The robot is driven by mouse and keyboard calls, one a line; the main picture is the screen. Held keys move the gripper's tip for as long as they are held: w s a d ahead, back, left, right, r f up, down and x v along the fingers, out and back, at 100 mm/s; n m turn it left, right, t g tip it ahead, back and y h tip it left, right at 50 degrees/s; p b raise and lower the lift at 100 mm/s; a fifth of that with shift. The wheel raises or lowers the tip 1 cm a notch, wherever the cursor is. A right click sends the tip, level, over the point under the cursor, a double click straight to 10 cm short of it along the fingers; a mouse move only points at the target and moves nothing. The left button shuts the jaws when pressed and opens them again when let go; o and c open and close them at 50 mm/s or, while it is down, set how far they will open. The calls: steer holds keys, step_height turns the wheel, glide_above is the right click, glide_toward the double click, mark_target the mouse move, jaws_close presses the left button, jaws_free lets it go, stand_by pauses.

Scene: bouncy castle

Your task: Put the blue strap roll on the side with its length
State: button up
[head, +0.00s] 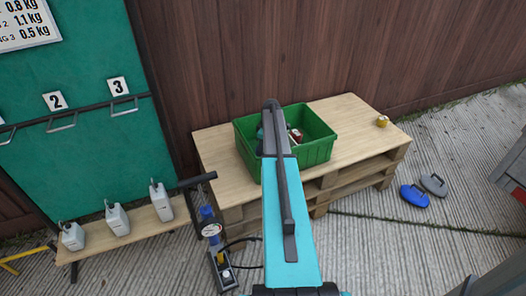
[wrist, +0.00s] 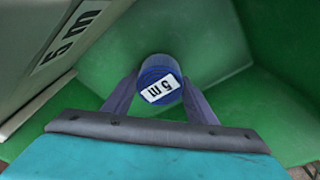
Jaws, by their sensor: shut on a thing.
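The blue strap roll (wrist: 160,80) shows end-on in the wrist view, with a white "5 m" label on its near end. My gripper (wrist: 161,85) is shut on it, one finger on each side. The roll is inside the green crate (head: 318,152), whose green walls surround it in the wrist view. A pale panel (wrist: 30,95) marked "5 m" stands to the left of the roll, apart from it. I cannot tell whether the roll touches the crate floor. In the head view my arm hides the roll and the gripper's fingers.
The crate stands on a wooden pallet table (head: 350,118) against a brown fence. A small yellowish object (head: 382,121) lies at its right. A reddish item (head: 295,135) shows in the crate. White weights (head: 117,220) stand on a bench at left. Blue and grey pads (head: 415,196) lie on the ground.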

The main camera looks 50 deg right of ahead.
steer(key=shift+f, duration=0.25)
steer(key=shift+f, duration=0.15)
steer(key=o, duration=1.3)
steer(key=shift+c, duration=0.2)
step_height(320, 180, up, 12)
steer(key=s, duration=0.1)
steer(key=shift+s+d+p, duration=0.35)
steer(key=shift+p, duration=0.1)
